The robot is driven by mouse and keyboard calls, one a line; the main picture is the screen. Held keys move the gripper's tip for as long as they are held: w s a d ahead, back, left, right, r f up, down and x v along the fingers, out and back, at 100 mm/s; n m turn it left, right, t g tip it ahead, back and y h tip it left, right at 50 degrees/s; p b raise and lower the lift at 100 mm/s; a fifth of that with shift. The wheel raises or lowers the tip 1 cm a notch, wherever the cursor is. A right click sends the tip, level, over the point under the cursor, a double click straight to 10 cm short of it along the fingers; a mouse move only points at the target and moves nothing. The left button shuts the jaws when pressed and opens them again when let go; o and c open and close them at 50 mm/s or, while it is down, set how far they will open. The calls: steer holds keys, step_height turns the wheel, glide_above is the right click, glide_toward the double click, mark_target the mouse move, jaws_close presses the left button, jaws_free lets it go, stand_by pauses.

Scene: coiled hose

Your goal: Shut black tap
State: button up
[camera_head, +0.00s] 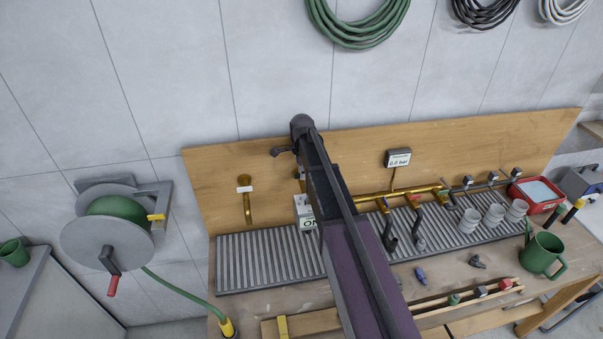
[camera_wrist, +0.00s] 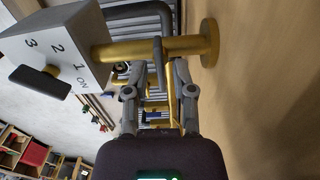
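In the wrist view a white box (camera_wrist: 68,48) marked 3, 2, 1 and ON carries a black lever (camera_wrist: 40,82) on a brass hub. A brass pipe (camera_wrist: 130,50) joins the box to a round flange on the wooden board. My gripper (camera_wrist: 160,75) is open, its two fingers apart just below that pipe, with brass parts showing in the gap. I cannot tell whether a finger touches the pipe. I cannot tell for certain which fitting is the black tap.
Right of my arm, a brass manifold (camera_head: 400,194) has several small valves and dark spouts (camera_head: 389,238) above a ribbed drain tray (camera_head: 262,262). A brass tap (camera_head: 246,200) stands to the left.

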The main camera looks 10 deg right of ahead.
steer(key=shift+r+p, duration=3.35)
steer(key=shift+r, duration=0.15)
steer(key=s+n, duration=0.4)
steer(key=s, duration=0.1)
steer(key=s+n, duration=0.4)
steer(key=s, duration=0.2)
steer(key=shift+d, duration=0.1)
steer(key=s+n, duration=1)
steer(key=s, duration=0.3)
step_height(320, 180, down, 19)
steer(key=s+b, duration=0.2)
steer(key=b, duration=1.6)
steer(key=shift+s+n+b, duration=0.2)
steer(key=shift+n+b, duration=0.1)
steer(key=shift+b, duration=0.1)
